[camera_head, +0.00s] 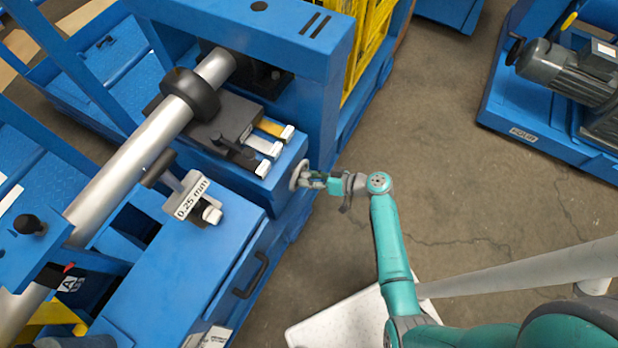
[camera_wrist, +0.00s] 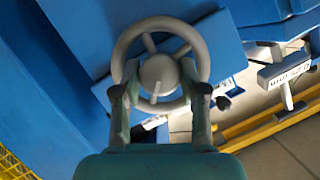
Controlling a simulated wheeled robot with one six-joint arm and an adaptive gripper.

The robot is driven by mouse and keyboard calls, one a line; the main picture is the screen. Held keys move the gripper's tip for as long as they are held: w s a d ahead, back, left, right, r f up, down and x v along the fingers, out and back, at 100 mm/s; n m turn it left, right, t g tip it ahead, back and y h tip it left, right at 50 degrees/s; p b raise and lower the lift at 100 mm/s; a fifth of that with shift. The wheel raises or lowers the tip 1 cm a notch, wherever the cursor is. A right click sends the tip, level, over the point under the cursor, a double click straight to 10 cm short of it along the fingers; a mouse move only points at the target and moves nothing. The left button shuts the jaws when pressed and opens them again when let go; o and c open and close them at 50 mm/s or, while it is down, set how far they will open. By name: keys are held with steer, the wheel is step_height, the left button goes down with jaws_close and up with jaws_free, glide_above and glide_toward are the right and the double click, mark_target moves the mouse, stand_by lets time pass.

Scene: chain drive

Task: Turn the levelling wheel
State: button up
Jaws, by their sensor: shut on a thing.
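The levelling wheel (camera_wrist: 183,30) is a light grey handwheel with spokes and a round hub, mounted on a blue machine face. In the head view the wheel (camera_head: 297,175) shows nearly edge-on at the end of the blue block, below the shaft. My gripper (camera_wrist: 160,97) is shut on the wheel, with one finger on each side of its lower rim, left and right of the hub. In the head view my gripper (camera_head: 312,181) reaches the wheel from the right. The exact finger contact on the rim is partly hidden.
A grey shaft (camera_head: 135,150) with a black collar (camera_head: 190,93) lies above the blue machine frame (camera_head: 200,270). A "0.25 mm" label (camera_head: 192,198) stands beside it. A blue motor base (camera_head: 530,130) is at the upper right. The concrete floor (camera_head: 460,150) between them is clear.

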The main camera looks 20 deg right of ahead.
steer(key=m+y, duration=0.1)
steer(key=m, duration=0.1)
steer(key=m+y, duration=0.1)
steer(key=m, duration=0.1)
steer(key=shift+w+d+f+m+g+y, duration=0.1)
steer(key=shift+f+m+g+y, duration=0.05)
steer(key=shift+m+g+y, duration=0.25)
steer(key=m+y, duration=0.1)
steer(key=m, duration=0.1)
steer(key=m+y, duration=0.1)
steer(key=m, duration=0.2)
steer(key=shift+f+t, duration=0.15)
steer(key=shift+t, duration=0.25)
steer(key=m+t+y, duration=0.1)
steer(key=m, duration=0.2)
steer(key=m+t, duration=0.1)
steer(key=m, duration=0.3)
steer(key=shift+f+y, duration=0.15)
steer(key=shift+y, duration=0.25)
steer(key=m+t, duration=0.1)
steer(key=m, duration=0.2)
steer(key=m+t, duration=0.2)
steer(key=m, duration=0.2)
steer(key=shift+h, duration=0.4)
steer(key=shift+m+t, duration=0.3)
steer(key=shift+m, duration=0.3)
steer(key=o, duration=1.1)
steer(key=shift+o, duration=0.2)
steer(key=shift+f, duration=0.1)
steer(key=v, duration=1.2)
